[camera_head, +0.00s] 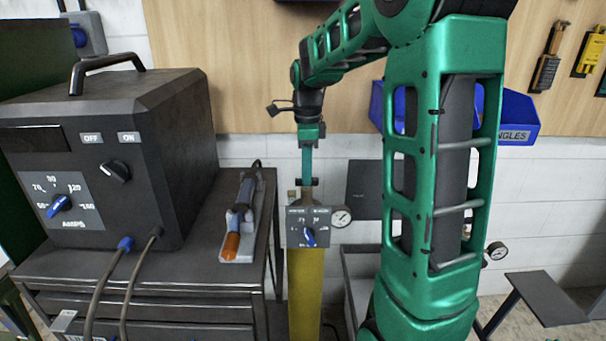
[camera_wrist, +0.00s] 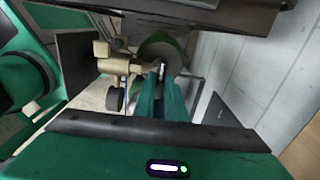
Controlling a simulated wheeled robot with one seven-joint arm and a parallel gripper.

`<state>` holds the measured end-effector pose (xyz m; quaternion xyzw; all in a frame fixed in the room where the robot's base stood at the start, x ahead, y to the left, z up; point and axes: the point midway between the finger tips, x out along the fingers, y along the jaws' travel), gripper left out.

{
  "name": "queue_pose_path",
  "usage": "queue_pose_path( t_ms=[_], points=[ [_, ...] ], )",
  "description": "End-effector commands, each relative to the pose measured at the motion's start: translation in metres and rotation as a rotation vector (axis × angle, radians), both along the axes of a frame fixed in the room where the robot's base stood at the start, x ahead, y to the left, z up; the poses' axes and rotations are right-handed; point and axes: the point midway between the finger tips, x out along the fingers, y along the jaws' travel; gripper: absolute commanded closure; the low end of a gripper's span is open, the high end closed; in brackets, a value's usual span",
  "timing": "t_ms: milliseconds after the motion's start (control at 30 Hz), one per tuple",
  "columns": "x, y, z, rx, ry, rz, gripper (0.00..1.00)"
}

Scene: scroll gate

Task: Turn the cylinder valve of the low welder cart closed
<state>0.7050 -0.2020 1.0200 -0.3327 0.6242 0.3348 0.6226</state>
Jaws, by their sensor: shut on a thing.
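A yellow gas cylinder (camera_head: 305,290) stands right of the welder cart (camera_head: 150,285). A grey panel (camera_head: 294,236) with a blue pointer knob (camera_head: 309,237) is in front of its top, and a round gauge (camera_head: 341,217) is beside it. My gripper (camera_head: 307,178) points down from above, with its fingers at the cylinder valve at the cylinder's top. In the wrist view, my gripper's teal fingers (camera_wrist: 161,80) are close together on a small part of the valve, mostly hidden between them. The brass valve body (camera_wrist: 118,66) shows just left of the fingertips.
The dark welder (camera_head: 170,120) with its dials stands on the cart at left, with a torch-like tool (camera_head: 240,215) lying beside it. A blue bin (camera_head: 518,112) hangs on the wall at right. Another gauge (camera_head: 497,251) and a grey flat top (camera_head: 548,297) are at lower right.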

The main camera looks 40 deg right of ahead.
Motion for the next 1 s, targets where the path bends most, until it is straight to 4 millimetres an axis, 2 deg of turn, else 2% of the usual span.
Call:
queue_pose_path(
  t_ms=[33,500,533,600,867,1000],
  points=[
    [0.0051,0.0007,0.0026,-0.003,-0.015,-0.002,1.00],
    [0.0049,-0.0002,0.0026,-0.004,-0.014,-0.018,1.00],
    [0.0049,-0.0003,0.0026,-0.004,-0.015,-0.018,0.87],
    [0.0047,-0.0004,0.0024,-0.004,-0.014,-0.018,0.71],
    [0.0021,-0.0007,0.0012,-0.003,-0.008,-0.020,0.71],
    [0.0020,-0.0008,0.0067,-0.003,-0.008,-0.021,0.71]
  ],
)
